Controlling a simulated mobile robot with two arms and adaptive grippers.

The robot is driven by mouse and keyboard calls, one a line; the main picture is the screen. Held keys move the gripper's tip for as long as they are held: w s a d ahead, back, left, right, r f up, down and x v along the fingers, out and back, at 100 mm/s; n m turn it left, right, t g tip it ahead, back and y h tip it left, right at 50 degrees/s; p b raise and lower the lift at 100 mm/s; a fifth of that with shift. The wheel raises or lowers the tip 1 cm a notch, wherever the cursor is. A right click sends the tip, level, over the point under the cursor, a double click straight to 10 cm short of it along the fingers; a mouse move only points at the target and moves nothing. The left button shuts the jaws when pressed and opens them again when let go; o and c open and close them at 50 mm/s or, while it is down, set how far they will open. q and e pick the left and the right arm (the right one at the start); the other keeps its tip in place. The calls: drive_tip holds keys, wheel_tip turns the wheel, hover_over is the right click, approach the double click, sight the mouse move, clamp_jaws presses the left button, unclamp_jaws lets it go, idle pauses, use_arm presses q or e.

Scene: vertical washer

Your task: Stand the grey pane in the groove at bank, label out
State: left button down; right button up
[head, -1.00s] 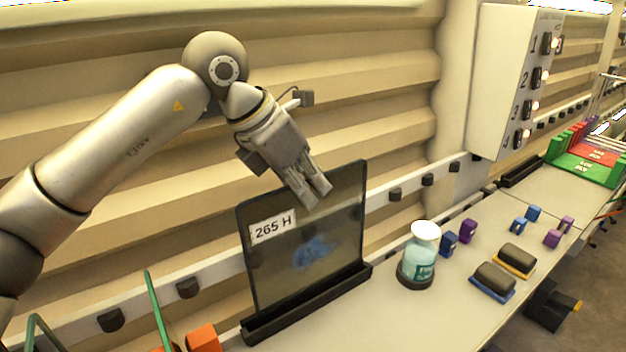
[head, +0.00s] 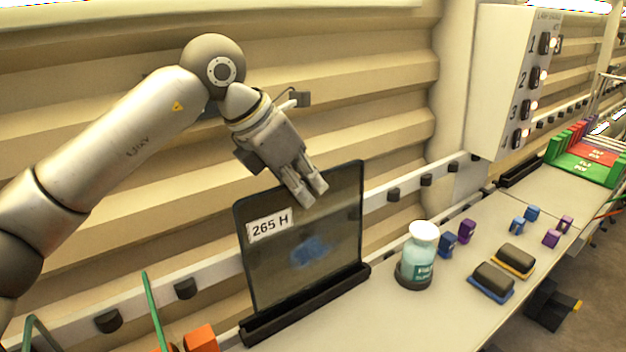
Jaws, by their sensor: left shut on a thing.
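The grey pane (head: 325,250) stands upright in the black grooved holder (head: 310,305) on the bench. Its white label, reading 265 H (head: 269,225), faces me at the pane's upper left, and a blue smudge shows near its middle. My left gripper (head: 309,196) comes down from above and is shut on the pane's top edge. The pane's lower edge is hidden by the holder's front wall. My right gripper is not in view.
A bottle with teal liquid (head: 420,252) stands right of the holder. Erasers (head: 493,280) and small blue and purple blocks (head: 467,231) lie farther right. A switch box (head: 515,85) hangs on the wall. An orange block (head: 201,338) sits at the lower left.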

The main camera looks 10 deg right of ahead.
use_arm(q)
drive_tip(key=c, duration=1.6)
unclamp_jaws()
wheel_tip(320, 180, down, 4)
drive_tip(key=shift+s+d+r+g, duration=0.1)
drive_tip(key=shift+d+g, duration=0.05)
drive_tip(key=shift+g, duration=0.15)
drive_tip(key=shift+o, duration=0.2)
drive_tip(key=v, duration=0.3)
drive_tip(key=d+v, duration=0.1)
drive_tip(key=v, duration=0.3)
drive_tip(key=r+v, duration=0.1)
drive_tip(key=v, duration=0.3)
drive_tip(key=shift+d, duration=0.35)
drive_tip(key=shift+a+p, duration=0.1)
drive_tip(key=shift+p, duration=0.2)
drive_tip(key=shift+a, duration=0.1)
